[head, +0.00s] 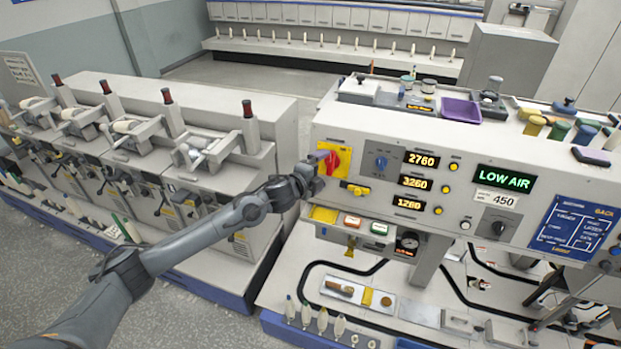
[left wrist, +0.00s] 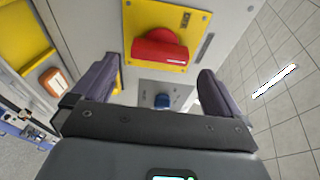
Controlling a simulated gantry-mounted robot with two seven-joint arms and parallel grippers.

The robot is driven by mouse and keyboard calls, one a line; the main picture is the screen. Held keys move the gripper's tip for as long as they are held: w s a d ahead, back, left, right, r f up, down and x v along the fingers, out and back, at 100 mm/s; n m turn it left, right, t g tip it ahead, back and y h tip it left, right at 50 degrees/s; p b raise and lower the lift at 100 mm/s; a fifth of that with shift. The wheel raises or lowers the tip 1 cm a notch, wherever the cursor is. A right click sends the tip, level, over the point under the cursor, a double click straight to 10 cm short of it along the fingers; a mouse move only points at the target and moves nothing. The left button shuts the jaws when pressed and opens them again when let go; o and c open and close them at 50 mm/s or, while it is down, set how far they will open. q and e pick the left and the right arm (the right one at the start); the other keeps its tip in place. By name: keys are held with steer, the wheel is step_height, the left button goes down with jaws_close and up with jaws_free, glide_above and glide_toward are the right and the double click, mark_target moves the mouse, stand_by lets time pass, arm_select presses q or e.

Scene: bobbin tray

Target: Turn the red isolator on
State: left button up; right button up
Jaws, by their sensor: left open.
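The red isolator (head: 332,162) is a rotary handle on a yellow plate at the left end of the machine's control panel. In the left wrist view the red handle (left wrist: 160,48) lies across the yellow plate (left wrist: 190,18), beyond the fingertips. My left gripper (head: 312,174) is close to the isolator, partly covering the plate in the head view. Its two dark fingers (left wrist: 155,85) are spread apart with nothing between them. I cannot tell from these frames whether a fingertip touches the handle. My right gripper is not in view.
A blue knob (head: 381,162) and amber number displays (head: 421,160) are right of the isolator. A green display (head: 503,178) reads LOW AIR. A yellow tray (head: 323,214) and push buttons sit below. A purple tray (head: 461,110) is on top. A grey winder bank (head: 190,150) stands left.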

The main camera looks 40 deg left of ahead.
arm_select(q)
steer(key=shift+b+v, duration=0.4)
steer(key=shift+v, duration=2.5)
